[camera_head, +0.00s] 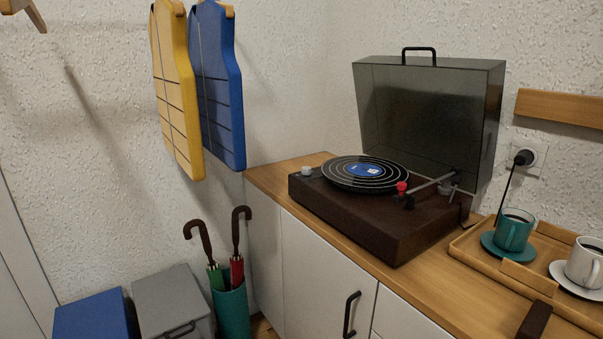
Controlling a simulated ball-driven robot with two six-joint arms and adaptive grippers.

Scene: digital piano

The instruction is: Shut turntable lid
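The turntable (390,243) sits on the wooden top of a white cabinet. Its smoky see-through lid (430,108) stands raised and upright at the back, with a black handle (419,49) on its top edge. A black record (352,174) with a blue label lies on the platter. The tonearm with a red part (402,187) is to the right of the record. Neither of my grippers shows in the head view.
A wooden tray (466,244) with a teal cup (515,230) and a white cup (585,263) stands right of the turntable. A black plug (523,157) is in the wall socket. Yellow (175,90) and blue (218,85) vests hang at left. An umbrella stand (231,308) is below.

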